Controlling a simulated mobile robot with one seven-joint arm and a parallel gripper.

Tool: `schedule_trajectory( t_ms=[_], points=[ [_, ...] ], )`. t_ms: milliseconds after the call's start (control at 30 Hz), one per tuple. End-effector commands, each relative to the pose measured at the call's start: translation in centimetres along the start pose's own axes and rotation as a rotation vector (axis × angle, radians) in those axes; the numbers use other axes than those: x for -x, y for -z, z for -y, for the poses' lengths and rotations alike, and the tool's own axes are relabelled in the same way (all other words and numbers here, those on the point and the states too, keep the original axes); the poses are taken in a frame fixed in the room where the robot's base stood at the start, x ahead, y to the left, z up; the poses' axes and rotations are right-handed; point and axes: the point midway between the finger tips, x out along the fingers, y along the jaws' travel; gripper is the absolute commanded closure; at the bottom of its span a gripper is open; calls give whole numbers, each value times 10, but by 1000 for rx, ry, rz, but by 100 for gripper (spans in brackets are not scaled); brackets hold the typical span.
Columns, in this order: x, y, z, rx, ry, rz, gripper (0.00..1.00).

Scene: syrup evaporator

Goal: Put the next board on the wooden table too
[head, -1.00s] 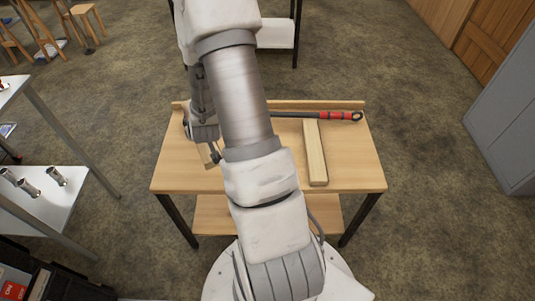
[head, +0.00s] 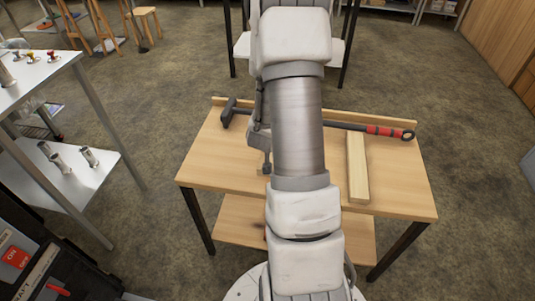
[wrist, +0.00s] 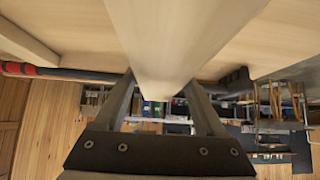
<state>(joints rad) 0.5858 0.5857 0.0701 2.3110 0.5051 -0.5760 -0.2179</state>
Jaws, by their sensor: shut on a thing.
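A pale board (wrist: 175,45) fills the middle of the wrist view, between the two fingers of my gripper (wrist: 160,82), which is shut on it. In the head view my arm hides this board and most of the gripper. Whether the board touches the tabletop cannot be told. Another pale board (head: 357,170) lies flat on the wooden table (head: 400,190), right of my arm; it also shows at the upper left of the wrist view (wrist: 25,38).
A long-handled hammer (head: 385,131) with a red grip lies along the table's back, partly behind my arm. The table's left part and right front corner are bare. A metal shelf unit (head: 85,205) with metal cylinders (head: 57,161) stands at the left.

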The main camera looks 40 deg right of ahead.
Motion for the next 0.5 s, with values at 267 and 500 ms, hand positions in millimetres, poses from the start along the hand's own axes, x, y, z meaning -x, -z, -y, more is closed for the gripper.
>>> schedule_trajectory(
  t_ms=[267, 500],
  points=[
    [-10, -16, 30, 1, -1, -1, 100],
    [-32, -38, 30, 0, -1, 1, 100]
  ],
)
